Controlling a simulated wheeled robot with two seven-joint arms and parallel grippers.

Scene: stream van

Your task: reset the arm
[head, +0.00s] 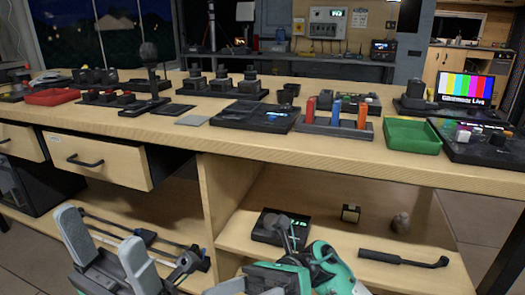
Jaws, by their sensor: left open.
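My left gripper (99,228) is at the lower left, in front of the lower shelf. Its two grey fingers point up and stand apart, with nothing between them. My other arm shows at the bottom centre as teal and grey parts. Thin grey pieces there overlap a dark box on the shelf, and I cannot make out its jaw opening. Both arms are below the worktop (170,127), in front of the cabinet.
A wooden drawer (98,158) stands partly open at the left. The worktop holds control panels, a green tray (411,135), a red tray (52,97) and a colour-bar monitor (465,88). A dark box (268,232) and a black handle (403,259) lie on the lower shelf.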

